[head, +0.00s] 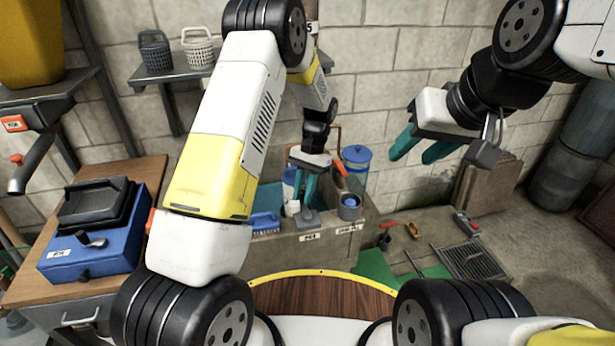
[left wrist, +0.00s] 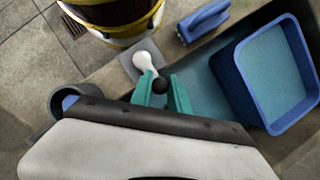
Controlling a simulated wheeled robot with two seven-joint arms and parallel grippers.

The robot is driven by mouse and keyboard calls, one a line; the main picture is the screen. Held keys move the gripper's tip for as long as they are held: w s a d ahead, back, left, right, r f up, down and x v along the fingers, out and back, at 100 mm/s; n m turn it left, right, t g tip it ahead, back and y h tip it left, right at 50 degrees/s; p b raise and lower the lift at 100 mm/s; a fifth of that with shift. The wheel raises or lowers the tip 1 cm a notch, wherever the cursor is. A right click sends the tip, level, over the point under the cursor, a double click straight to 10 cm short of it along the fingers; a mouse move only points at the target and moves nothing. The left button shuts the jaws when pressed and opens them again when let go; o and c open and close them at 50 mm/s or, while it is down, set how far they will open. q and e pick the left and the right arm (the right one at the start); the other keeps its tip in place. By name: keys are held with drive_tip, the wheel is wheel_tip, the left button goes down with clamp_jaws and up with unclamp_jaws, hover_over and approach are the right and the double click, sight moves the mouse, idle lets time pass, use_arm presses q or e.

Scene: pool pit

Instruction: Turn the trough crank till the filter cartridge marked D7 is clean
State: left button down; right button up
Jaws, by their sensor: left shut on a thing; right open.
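A white crank arm with a black ball knob (left wrist: 160,86) stands on a grey square plate (left wrist: 148,52) at the trough rim. My left gripper (left wrist: 165,92) has its teal fingers closed around the knob. In the head view my left gripper (head: 304,188) is low over the trough (head: 286,250), with the white crank arm (head: 293,208) beside its fingers. My right gripper (head: 425,150) is open and empty, raised at the right, well away from the trough. I cannot make out a filter cartridge or a D7 mark; my left arm and gripper cover part of the trough.
A blue brush (left wrist: 204,20) lies on the rim and a blue basin (left wrist: 241,85) stands in the trough. A grey pot (head: 349,208) and a blue-lidded canister (head: 356,165) are right of the gripper. A blue case (head: 94,235) sits on the left bench. Tools lie on the right floor.

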use_arm(q)
drive_tip(key=c, duration=1.3)
unclamp_jaws()
drive_tip(key=shift+o, duration=0.2)
drive_tip(key=v, duration=0.8)
